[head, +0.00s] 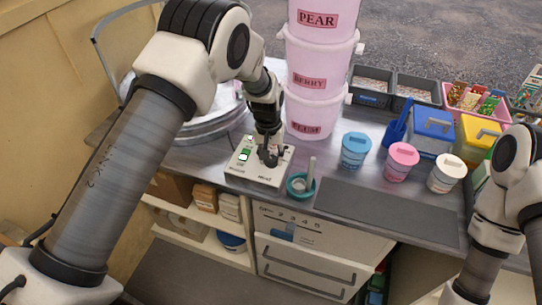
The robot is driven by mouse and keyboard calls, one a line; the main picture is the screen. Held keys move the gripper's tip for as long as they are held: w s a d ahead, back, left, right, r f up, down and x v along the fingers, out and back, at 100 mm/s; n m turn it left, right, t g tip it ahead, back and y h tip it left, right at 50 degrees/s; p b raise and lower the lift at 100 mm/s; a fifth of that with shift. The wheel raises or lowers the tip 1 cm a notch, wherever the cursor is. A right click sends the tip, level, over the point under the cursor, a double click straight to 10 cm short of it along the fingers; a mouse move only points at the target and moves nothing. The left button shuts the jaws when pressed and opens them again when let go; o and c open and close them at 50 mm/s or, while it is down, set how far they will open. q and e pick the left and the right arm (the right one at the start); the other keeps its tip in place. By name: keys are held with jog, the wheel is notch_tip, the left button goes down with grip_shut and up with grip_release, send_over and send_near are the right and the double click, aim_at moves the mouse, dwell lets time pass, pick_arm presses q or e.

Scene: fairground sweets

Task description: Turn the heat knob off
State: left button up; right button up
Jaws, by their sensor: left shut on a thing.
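A small white control box (250,174) stands near the front edge of the metal counter, with a green switch (245,154) on its left part. My left gripper (268,157) reaches down from above onto the right part of the box. It is shut on the heat knob, which its dark fingers hide almost completely. I cannot tell which way the knob points. My right arm shows at the right edge, but its gripper is out of view.
Stacked pink buckets (315,75) stand close behind the box. A teal dish (300,185) with an upright pale stick is just right of it. Blue (355,150), pink (402,162) and white (446,174) tubs stand farther right. A bare dark mat (385,212) lies in front.

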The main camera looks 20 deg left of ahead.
pick_arm(q)
jog(key=shift+s+f, duration=0.15)
jog(key=shift+s, duration=0.05)
jog(key=o, duration=1.1)
jog(key=shift+o, duration=0.2)
jog(key=shift+w, duration=0.15)
jog(key=shift+r, duration=0.2)
notch_tip(320, 180, up, 12)
jog(key=shift+a+f, duration=0.2)
jog(key=shift+a, duration=0.1)
